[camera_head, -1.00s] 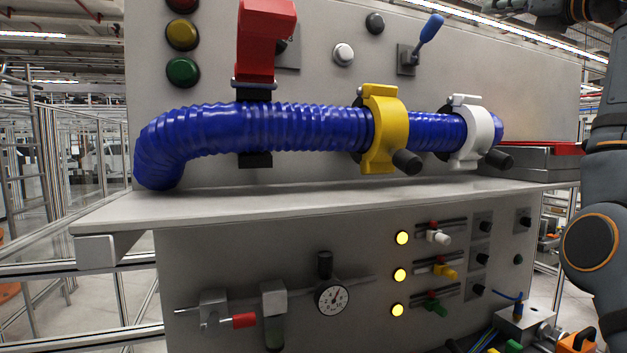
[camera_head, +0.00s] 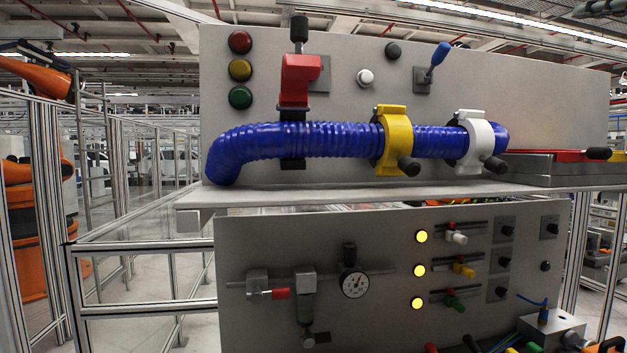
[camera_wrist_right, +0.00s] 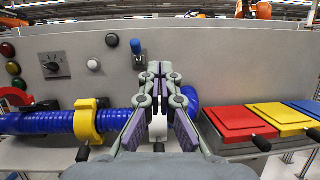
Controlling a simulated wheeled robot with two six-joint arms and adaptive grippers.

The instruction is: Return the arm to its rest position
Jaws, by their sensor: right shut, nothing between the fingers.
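My right gripper (camera_wrist_right: 160,72) shows in the right wrist view, its fingers shut and empty, pointing at the grey panel. It appears in front of the white clamp (camera_wrist_right: 158,128) and partly hides it; I see no contact. A small dark part of an arm shows at the top right edge of the head view. The blue hose (camera_head: 300,142) runs across the bench front, with the red clamp (camera_head: 298,80), the yellow clamp (camera_head: 394,140) and the white clamp (camera_head: 480,135) along it. My left gripper is not in view.
The grey bench ledge (camera_head: 330,194) juts out below the hose. A blue-tipped lever (camera_head: 440,54) stands out from the panel. Red (camera_wrist_right: 238,122), yellow (camera_wrist_right: 286,118) and blue (camera_wrist_right: 308,106) covers lie at the right. Metal rails (camera_head: 145,309) stand at the left.

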